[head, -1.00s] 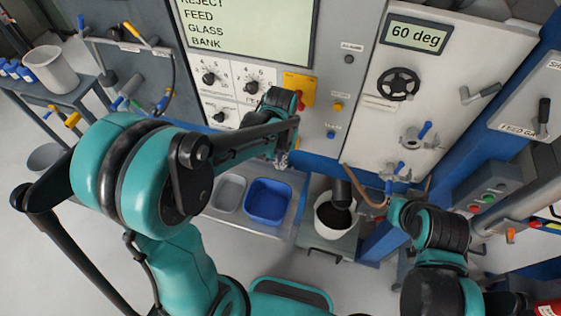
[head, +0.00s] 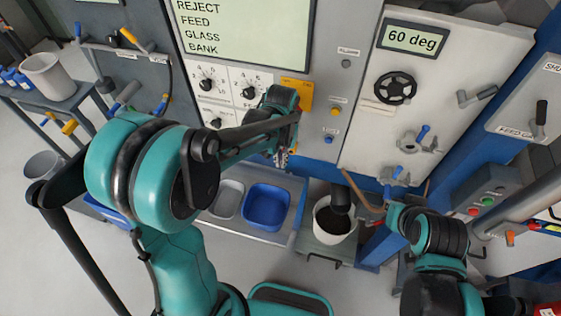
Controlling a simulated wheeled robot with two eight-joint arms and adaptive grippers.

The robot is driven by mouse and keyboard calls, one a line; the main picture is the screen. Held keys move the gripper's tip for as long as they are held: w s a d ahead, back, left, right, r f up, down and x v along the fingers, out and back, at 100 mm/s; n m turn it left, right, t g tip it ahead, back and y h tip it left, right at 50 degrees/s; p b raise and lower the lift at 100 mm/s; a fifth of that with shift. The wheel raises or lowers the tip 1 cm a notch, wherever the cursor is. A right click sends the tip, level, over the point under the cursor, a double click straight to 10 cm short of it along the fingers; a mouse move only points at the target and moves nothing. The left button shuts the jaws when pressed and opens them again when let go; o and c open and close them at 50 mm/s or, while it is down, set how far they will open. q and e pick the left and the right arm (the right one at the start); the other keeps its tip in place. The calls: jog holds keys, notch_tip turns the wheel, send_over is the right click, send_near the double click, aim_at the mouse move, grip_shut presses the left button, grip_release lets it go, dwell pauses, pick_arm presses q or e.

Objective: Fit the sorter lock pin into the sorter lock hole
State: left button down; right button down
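Two blue-handled pins sit on the white panel under the handwheel. The upper pin (head: 423,132) is by a grey round fitting (head: 408,143). The lower pin (head: 397,171) is at a small grey bracket near the panel's lower edge. I cannot tell which is the sorter lock pin, and the lock hole is not clearly visible. My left gripper (head: 281,158) points down, left of the white panel and above the blue bin; its fingers are small and no held thing is clear. My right arm's wrist (head: 397,213) is just below the lower pin; its fingers are not distinguishable.
A blue bin (head: 267,206) and a grey bin (head: 227,198) lie in a tray below my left gripper. A white bucket (head: 331,226) stands under a dark spout (head: 341,198). A handwheel (head: 396,88) and a grey lever (head: 477,95) project from the panel.

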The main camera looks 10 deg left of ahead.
pick_arm(q)
jog(key=shift+w, duration=0.9)
jog(key=c, duration=1.6)
grip_release()
jog(key=shift+c, duration=0.2)
notch_tip(320, 180, up, 12)
jog(key=shift+f+b, duration=0.1)
jog(key=shift+b, duration=0.2)
